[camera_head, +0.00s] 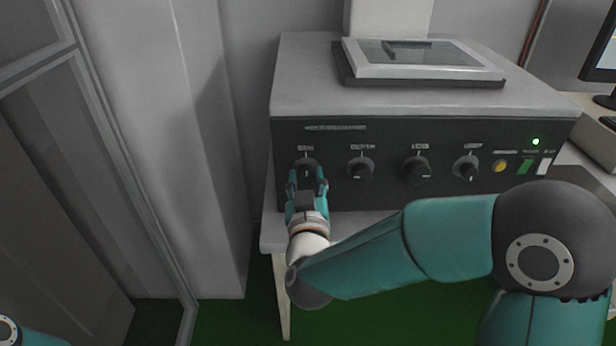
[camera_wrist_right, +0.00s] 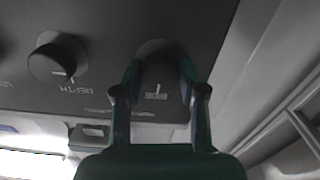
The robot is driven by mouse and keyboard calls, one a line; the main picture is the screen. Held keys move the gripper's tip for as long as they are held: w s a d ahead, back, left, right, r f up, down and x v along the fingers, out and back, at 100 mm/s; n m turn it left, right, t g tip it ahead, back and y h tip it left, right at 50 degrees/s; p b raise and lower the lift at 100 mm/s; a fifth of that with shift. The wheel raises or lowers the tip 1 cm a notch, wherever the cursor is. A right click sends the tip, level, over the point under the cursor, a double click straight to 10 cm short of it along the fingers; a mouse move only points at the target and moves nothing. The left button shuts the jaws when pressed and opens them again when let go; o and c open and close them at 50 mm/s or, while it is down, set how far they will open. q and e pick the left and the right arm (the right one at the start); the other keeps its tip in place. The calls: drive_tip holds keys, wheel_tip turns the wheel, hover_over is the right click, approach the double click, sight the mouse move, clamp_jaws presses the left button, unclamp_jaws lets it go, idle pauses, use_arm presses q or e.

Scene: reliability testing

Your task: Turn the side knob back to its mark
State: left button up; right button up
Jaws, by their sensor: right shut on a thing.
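The side knob (camera_head: 305,164) is the leftmost dark knob on the front panel of a grey machine (camera_head: 420,125). My right gripper (camera_head: 307,178) reaches up to it from below, its two fingers on either side of the knob and shut on it. In the right wrist view the knob (camera_wrist_right: 158,68) sits between the two fingers (camera_wrist_right: 158,92), with a white mark and upside-down lettering close by. The gripper covers part of the knob in the head view, so its exact angle is hard to read. My left gripper is out of view; only a bit of my left arm shows at lower left.
Three more knobs, (camera_head: 361,168), (camera_head: 417,170) and (camera_head: 466,168), run to the right. A glass-topped frame (camera_head: 420,58) is on the machine. A wall column (camera_head: 150,150) stands left.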

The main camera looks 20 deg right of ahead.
drive_tip(key=shift+f+n, duration=0.25)
drive_tip(key=shift+n, duration=0.15)
drive_tip(key=o, duration=1.1)
drive_tip(key=shift+o, duration=0.2)
drive_tip(key=shift+r, duration=0.15)
drive_tip(key=v, duration=0.7)
drive_tip(key=shift+s, duration=0.3)
